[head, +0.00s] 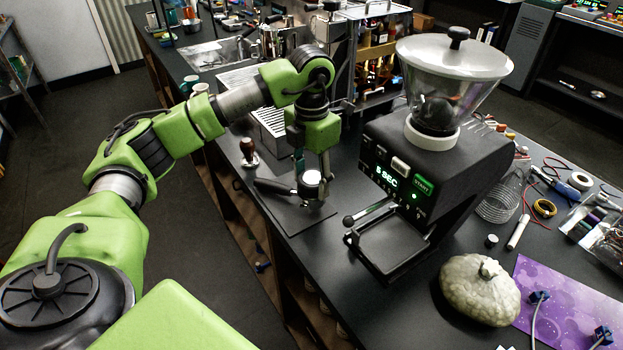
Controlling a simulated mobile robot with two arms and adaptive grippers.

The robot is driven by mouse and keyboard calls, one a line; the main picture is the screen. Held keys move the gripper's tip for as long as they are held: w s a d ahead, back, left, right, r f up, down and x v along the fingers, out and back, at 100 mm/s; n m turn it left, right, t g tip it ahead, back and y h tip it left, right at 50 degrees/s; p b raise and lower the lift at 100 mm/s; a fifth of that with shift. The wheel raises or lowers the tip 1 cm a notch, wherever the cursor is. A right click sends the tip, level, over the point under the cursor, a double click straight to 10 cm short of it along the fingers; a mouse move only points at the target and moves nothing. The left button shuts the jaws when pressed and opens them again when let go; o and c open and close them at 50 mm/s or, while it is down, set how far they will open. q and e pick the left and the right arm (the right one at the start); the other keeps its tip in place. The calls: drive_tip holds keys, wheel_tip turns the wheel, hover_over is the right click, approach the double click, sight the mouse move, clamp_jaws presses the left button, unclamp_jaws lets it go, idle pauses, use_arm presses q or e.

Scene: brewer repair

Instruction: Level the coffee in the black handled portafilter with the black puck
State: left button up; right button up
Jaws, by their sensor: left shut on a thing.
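The black handled portafilter (275,187) lies on a dark mat on the counter, its handle pointing left and its basket at the right end. My left gripper (312,181) points down over the basket, its fingers on either side of a small round piece with a pale, shiny top. This piece, which I take for the puck (312,177), is at the basket, and the gripper is shut on it. The coffee inside is hidden. I cannot tell whether the puck touches it. My right gripper is not in view.
A grinder (430,160) with a clear hopper stands just right of the portafilter. A wooden-handled tamper (248,150) stands behind the handle. An espresso machine (285,85) is at the back. A pale squash (480,288), tools and wires crowd the right. The counter's left edge is near.

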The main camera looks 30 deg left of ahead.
use_arm(q)
drive_tip(key=shift+r+p, duration=2.35)
drive_tip(key=shift+r, duration=1.35)
